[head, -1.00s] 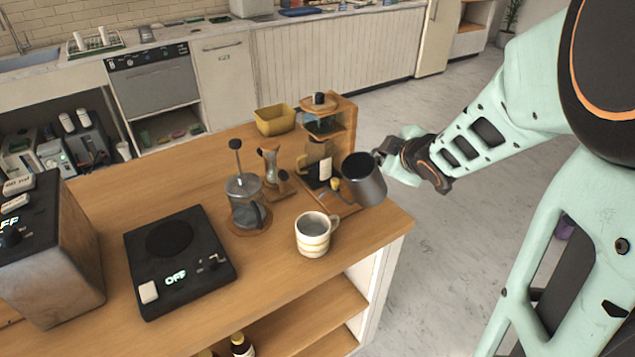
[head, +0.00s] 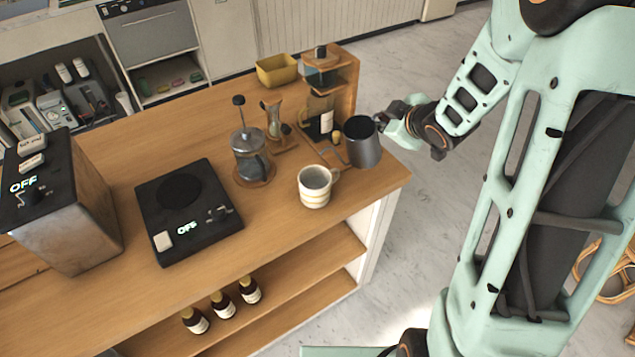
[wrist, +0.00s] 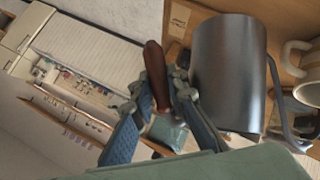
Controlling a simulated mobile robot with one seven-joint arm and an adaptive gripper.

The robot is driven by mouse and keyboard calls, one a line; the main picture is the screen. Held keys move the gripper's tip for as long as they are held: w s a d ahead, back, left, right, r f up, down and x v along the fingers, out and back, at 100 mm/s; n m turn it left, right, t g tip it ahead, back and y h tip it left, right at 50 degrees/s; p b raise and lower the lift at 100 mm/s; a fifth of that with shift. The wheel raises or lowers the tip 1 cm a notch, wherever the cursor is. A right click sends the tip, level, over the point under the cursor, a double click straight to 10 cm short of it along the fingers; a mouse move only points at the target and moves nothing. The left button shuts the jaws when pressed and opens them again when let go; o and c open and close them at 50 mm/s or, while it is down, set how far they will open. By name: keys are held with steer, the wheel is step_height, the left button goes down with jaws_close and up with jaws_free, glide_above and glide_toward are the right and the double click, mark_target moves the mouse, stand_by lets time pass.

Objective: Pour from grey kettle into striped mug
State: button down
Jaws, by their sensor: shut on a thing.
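The grey kettle (head: 363,150) is near the right end of the wooden counter, behind and to the right of the striped mug. It looks close to upright. Its thin spout points left. I cannot tell how far its base is above the wood. My gripper (head: 387,132) is shut on the kettle's handle from the right. In the wrist view, the fingers (wrist: 163,97) close around the brown handle, beside the dark metal kettle body (wrist: 228,70). The cream striped mug (head: 314,194) stands upright on the counter, handle to the right. The mug (wrist: 306,62) is cut off in the wrist view.
A French press (head: 250,155) stands left of the mug, with a black scale or hot plate (head: 190,215) further left. A glass dripper (head: 273,120), a wooden brewing stand (head: 347,95) and a yellow bin (head: 277,70) are behind. Bottles (head: 222,303) stand on the lower shelf.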

steer(key=shift+m+g+y, duration=0.6)
steer(key=shift+m+y, duration=0.1)
steer(key=shift+y, duration=0.1)
steer(key=shift+w+d+f+p, duration=0.1)
steer(key=shift+f+p, duration=1.2)
steer(key=shift+p, duration=0.15)
steer(key=shift+w+d+f+p, duration=0.1)
steer(key=shift+f+p, duration=1.2)
steer(key=shift+p, duration=0.1)
steer(key=shift+r, duration=0.1)
steer(key=shift+r+p, duration=1.2)
steer(key=shift+r, duration=1.25)
steer(key=shift+s, duration=0.2)
